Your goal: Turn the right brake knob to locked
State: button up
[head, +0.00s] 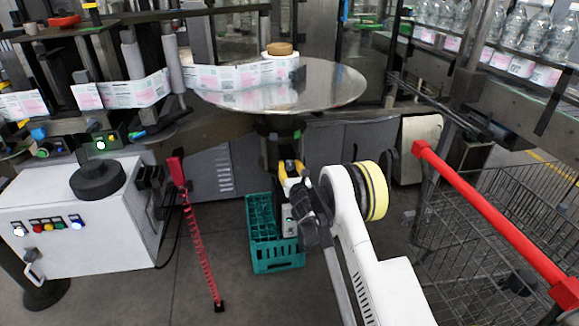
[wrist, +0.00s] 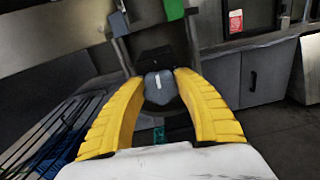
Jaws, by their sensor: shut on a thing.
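A grey brake knob (wrist: 158,90) with a short white mark, roughly upright in the picture, sits in front of a dark mount in the wrist view. My gripper (wrist: 160,76) has its two yellow ribbed fingers on either side of the knob, shut on it. In the head view my gripper (head: 293,168) is below the large round metal table (head: 325,85), at its dark support; the knob is hidden there. I cannot read any lock marking, and no second knob shows clearly. A green block (wrist: 174,9) is above the knob in the wrist view.
A teal crate (head: 278,262) stands on the floor below my gripper. A red handle with a coiled cord (head: 202,250) and a white control cabinet (head: 85,225) are to the left. A wire cart with a red bar (head: 480,215) stands to the right of my arm.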

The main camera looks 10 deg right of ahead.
jog(key=m, duration=0.5)
jog(key=shift+m, duration=0.4)
jog(key=m, duration=0.6)
jog(key=shift+d, duration=0.1)
jog(key=m, duration=0.5)
jog(key=shift+m, duration=0.4)
jog(key=m, duration=0.6)
jog(key=shift+f, duration=0.1)
jog(key=m, duration=0.6)
jog(key=shift+m, duration=0.3)
jog(key=m, duration=0.5)
jog(key=shift+m, duration=0.3)
jog(key=m, duration=1.1)
jog(key=shift+a+m, duration=0.2)
jog(key=shift+m, duration=0.1)
